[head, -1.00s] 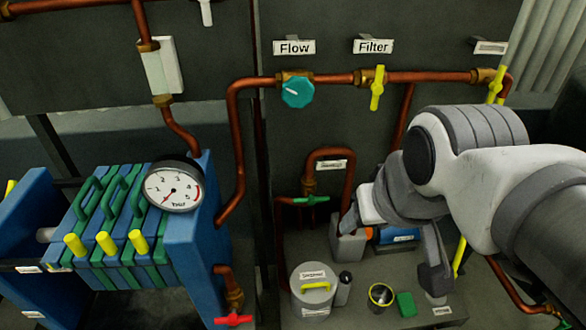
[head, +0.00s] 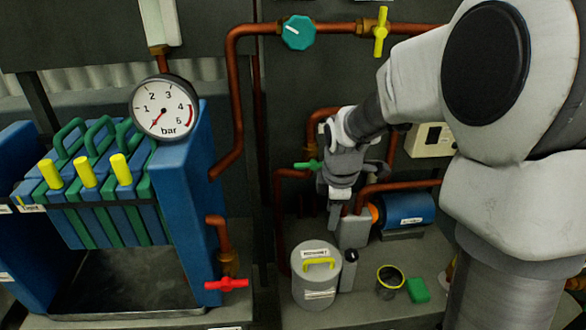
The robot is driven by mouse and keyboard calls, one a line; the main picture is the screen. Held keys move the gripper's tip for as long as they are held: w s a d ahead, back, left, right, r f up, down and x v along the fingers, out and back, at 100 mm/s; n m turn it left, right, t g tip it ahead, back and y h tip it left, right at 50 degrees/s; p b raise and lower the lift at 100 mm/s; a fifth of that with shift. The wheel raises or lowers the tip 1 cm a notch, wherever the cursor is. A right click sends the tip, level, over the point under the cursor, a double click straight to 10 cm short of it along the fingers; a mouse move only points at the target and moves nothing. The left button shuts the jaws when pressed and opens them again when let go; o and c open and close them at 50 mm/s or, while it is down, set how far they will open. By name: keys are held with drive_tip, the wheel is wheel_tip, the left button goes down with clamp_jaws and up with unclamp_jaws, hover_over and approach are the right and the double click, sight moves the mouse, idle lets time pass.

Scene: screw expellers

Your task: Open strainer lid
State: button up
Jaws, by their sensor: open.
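The strainer (head: 316,285) is a grey cylinder with labels, standing upright on the grey bench at the lower centre of the head view. Its round lid (head: 301,262) sits on top and carries a yellow handle (head: 319,264). My gripper (head: 346,212) is open, above and slightly right of the strainer, apart from it. It points down in front of the copper pipes and close to a grey block (head: 353,232). One finger shows clearly; the other is hard to make out. No object shows between the fingers.
A cup with a yellow rim (head: 389,281), a green block (head: 418,290) and a blue motor (head: 403,211) are further right. Copper pipes and a green valve (head: 308,165) lie behind. A blue filter press (head: 190,190) is left.

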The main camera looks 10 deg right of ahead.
drive_tip(key=n, duration=0.2)
approach(322, 259)
drive_tip(key=b+x, duration=0.6)
drive_tip(key=x, duration=0.2)
drive_tip(key=shift+a+b, duration=0.1)
drive_tip(key=shift+b, duration=0.3)
clamp_jaws()
idle(0.9)
